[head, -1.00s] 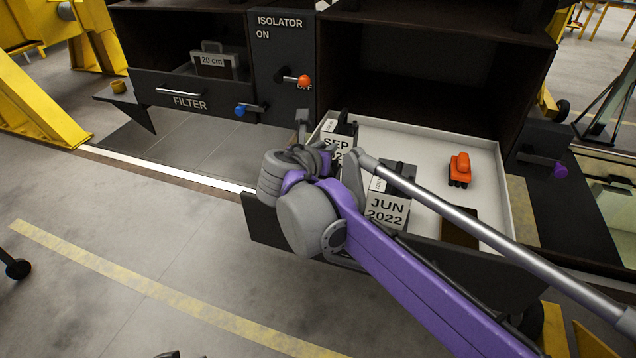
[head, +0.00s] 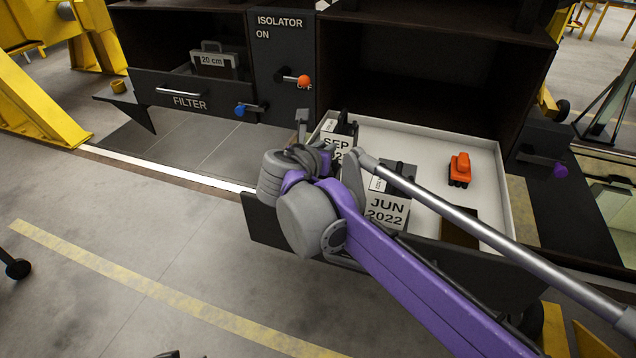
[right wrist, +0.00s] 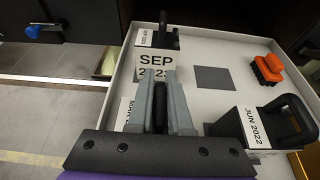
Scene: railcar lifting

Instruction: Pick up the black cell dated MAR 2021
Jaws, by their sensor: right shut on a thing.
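The cell with a white label starting "MAR" (right wrist: 125,112) stands in the white-lined drawer, in the right wrist view. The rest of its date is hidden by my gripper. My right gripper (right wrist: 161,90) is shut on its black handle, which shows between the two grey fingers. In the head view my wrist covers this cell and the fingertips. The SEP cell (head: 335,141) stands just behind it, and the JUN 2022 cell (head: 387,210) stands to its right. Both are dark with white labels and black handles. My left gripper is not in view.
A small orange object (head: 460,170) lies in the right part of the open drawer (head: 420,134). A grey square (right wrist: 215,78) marks the drawer floor. Blue (head: 240,110), orange-red (head: 304,81) and purple (head: 560,169) knobs stick out nearby. The dark shelf above the drawer looks empty.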

